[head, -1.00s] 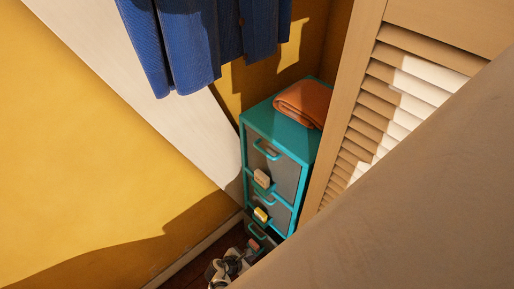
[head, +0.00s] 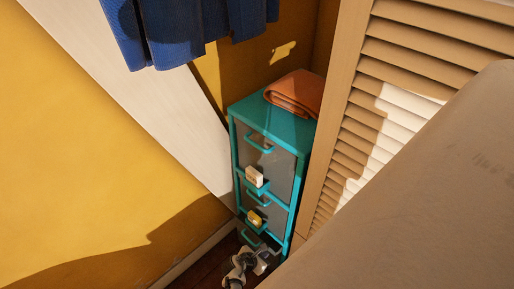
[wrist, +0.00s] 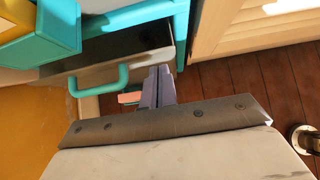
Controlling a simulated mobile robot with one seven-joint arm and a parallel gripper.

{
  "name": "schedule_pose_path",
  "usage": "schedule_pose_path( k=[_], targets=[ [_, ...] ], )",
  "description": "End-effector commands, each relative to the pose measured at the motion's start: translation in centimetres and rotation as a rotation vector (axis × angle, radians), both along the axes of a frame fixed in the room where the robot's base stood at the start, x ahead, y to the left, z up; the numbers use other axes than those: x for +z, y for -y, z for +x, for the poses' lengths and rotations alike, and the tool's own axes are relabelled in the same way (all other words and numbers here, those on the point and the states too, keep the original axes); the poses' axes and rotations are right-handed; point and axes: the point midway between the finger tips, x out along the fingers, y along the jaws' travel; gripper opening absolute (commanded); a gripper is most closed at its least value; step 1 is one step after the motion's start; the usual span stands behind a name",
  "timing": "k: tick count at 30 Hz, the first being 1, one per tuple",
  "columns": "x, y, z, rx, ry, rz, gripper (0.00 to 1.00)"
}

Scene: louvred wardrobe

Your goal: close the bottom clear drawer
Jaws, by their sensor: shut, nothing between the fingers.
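The teal cabinet (head: 270,124) stands in the corner with clear grey drawers stacked in it. The bottom clear drawer (wrist: 120,58) has a teal handle (wrist: 98,88). In the wrist view its front seems to stand out a little from the frame, with a dark strip above it. A pink piece (wrist: 129,98) shows below the handle. My gripper (wrist: 158,88) is shut and empty, with its fingers at the drawer front just right of the handle. I cannot tell whether they touch. In the head view my gripper (head: 246,263) is low at the cabinet's foot and partly covers the bottom drawer.
The middle drawer holder carries a yellow piece (wrist: 20,20). A folded orange cloth (head: 295,92) lies on the cabinet top. Blue clothes (head: 180,30) hang above. A louvred door (head: 370,120) stands close on the right, a yellow wall (head: 90,170) on the left. Dark wooden floor (wrist: 240,90) is clear.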

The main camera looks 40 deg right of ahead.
Motion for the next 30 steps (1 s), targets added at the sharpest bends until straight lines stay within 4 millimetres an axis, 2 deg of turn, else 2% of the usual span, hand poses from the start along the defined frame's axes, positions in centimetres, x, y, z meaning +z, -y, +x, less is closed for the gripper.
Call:
schedule_pose_path(
  k=[5,17,24,30],
  targets=[
    [-0.1,1.2,0.0,-0.001,0.000,0.001,0.00],
    [0.0,1.5,0.1,-0.001,-0.001,0.001,0.00],
    [0.1,3.9,0.3,0.000,0.000,0.000,0.00],
    [0.0,3.9,0.3,0.001,-0.001,0.001,0.00]
  ],
)
